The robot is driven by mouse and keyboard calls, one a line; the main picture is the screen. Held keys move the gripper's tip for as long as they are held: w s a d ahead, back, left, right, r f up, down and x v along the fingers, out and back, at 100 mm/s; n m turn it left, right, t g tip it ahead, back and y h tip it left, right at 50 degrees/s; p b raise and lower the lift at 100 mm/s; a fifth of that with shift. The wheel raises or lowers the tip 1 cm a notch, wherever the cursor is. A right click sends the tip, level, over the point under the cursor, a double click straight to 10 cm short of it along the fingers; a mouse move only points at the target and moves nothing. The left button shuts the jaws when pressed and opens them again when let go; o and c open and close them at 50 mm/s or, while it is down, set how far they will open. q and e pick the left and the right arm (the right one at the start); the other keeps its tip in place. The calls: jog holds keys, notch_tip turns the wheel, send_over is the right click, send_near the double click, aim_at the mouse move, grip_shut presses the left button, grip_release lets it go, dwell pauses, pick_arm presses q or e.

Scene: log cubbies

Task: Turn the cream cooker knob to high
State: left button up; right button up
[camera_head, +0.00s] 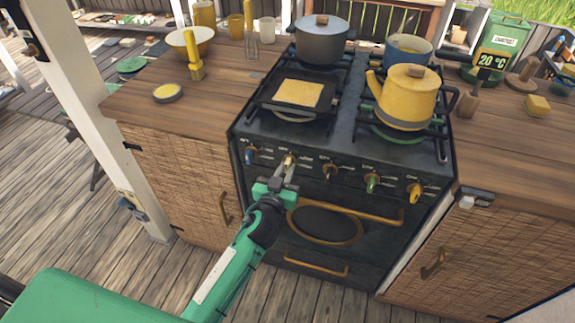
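The dark cooker (335,145) has a row of several coloured knobs along its front. The cream knob (288,159) is second from the left, beside the blue knob (249,156). My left gripper (287,168) is at the cream knob, coming from below and in front, with its fingertips at the knob's front. The fingers partly cover the knob, so its pointer setting is too small to read. I cannot tell whether the fingers are closed on it or just around it. My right gripper is not in view.
Brown (329,171), green (372,183) and yellow (414,193) knobs sit to the right. The oven handle (345,209) is just below. A griddle pan (262,100), a grey pot (322,42) and a yellow kettle (407,98) stand on the hob.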

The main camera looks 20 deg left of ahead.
pick_arm(q)
jog(key=shift+c, duration=0.8)
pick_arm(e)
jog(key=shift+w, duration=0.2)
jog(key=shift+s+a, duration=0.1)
